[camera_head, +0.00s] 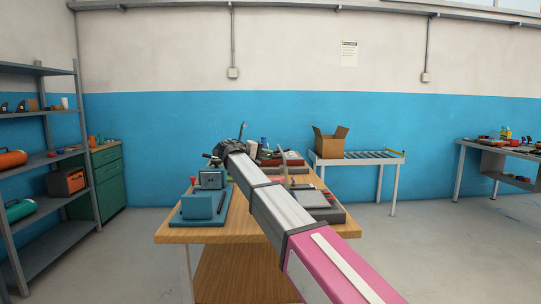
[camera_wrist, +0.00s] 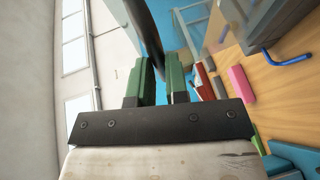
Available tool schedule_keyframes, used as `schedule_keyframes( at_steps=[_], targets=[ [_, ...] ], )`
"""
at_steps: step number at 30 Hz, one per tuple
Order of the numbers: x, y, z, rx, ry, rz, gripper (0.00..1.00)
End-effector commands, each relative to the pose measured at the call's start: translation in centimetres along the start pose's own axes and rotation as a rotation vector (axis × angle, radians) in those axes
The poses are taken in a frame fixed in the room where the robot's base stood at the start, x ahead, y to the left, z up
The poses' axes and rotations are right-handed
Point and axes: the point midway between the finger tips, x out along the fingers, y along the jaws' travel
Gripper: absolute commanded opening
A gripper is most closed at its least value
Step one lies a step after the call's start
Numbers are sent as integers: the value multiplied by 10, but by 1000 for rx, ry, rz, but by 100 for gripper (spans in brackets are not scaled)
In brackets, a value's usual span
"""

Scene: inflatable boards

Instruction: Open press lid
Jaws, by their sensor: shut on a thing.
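My arm reaches over the wooden workbench, and its dark wrist end (camera_head: 232,147) is above the bench's far side. In the wrist view my gripper (camera_wrist: 160,72) has green fingers on either side of a dark, slightly curved bar (camera_wrist: 147,30), and is shut on it. The bar runs up out of the picture. I cannot tell for certain which machine it belongs to, or how far the press lid is open. In the head view a thin dark upright rod (camera_head: 242,131) stands by the wrist. The fingertips are hidden there.
A teal machine (camera_head: 202,205) stands on the left of the workbench (camera_head: 235,236), and a grey device (camera_head: 318,199) on the right. The wrist view shows a pink block (camera_wrist: 241,84) and a blue handle (camera_wrist: 287,57). A shelf (camera_head: 48,160) stands left; the floor right is clear.

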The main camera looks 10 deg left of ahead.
Motion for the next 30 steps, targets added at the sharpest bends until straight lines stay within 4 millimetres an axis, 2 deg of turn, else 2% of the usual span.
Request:
schedule_keyframes(
  at_steps=[12,13,15,25,30],
  targets=[
    [1,-6,2,-1,-4,-13,0],
    [1,-6,2,-1,-5,-13,18],
    [1,-6,2,-1,-4,-11,40],
    [-2,-4,1,-1,-2,-8,40],
    [-21,-4,0,-1,0,-8,40]
  ],
)
